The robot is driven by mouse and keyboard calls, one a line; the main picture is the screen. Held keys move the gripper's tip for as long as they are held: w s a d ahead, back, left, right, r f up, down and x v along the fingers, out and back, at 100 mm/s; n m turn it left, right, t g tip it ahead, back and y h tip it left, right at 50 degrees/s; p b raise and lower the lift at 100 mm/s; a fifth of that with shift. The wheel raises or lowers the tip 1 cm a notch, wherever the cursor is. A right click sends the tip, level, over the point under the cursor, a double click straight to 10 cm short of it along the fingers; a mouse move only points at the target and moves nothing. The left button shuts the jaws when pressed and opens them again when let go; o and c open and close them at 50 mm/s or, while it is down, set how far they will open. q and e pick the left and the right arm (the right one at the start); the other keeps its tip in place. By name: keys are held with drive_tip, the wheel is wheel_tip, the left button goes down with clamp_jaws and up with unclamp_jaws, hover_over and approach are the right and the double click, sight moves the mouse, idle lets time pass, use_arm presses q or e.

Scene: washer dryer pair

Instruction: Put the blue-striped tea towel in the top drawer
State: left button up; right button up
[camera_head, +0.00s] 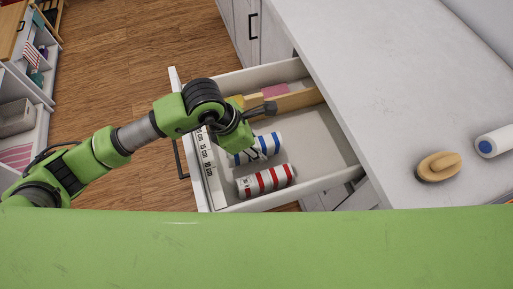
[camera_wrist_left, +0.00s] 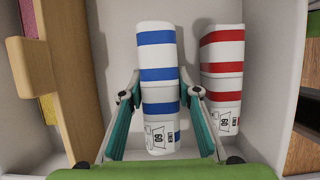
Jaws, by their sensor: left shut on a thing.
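The blue-striped tea towel (camera_head: 268,142) is a white roll with blue bands lying inside the open top drawer (camera_head: 322,138). It also shows in the left wrist view (camera_wrist_left: 158,95), upright in the picture between my fingers. My left gripper (camera_head: 250,149) reaches down into the drawer and is shut on the towel, with one finger on each side of it (camera_wrist_left: 164,97). In the head view the gripper hides part of the towel. My right gripper is not in view.
A red-striped roll (camera_head: 265,181) lies beside the blue one in the drawer. A wooden divider (camera_head: 300,100) separates a section holding a pink item (camera_head: 282,91). A brush (camera_head: 438,166) and another white roll (camera_head: 495,142) lie on the countertop (camera_head: 385,95). Shelves stand at far left.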

use_arm(q)
drive_tip(key=shift+f, duration=1.1)
drive_tip(key=o, duration=1.2)
drive_tip(key=shift+f, duration=0.1)
drive_tip(key=v, duration=1.2)
drive_tip(key=shift+b, duration=0.35)
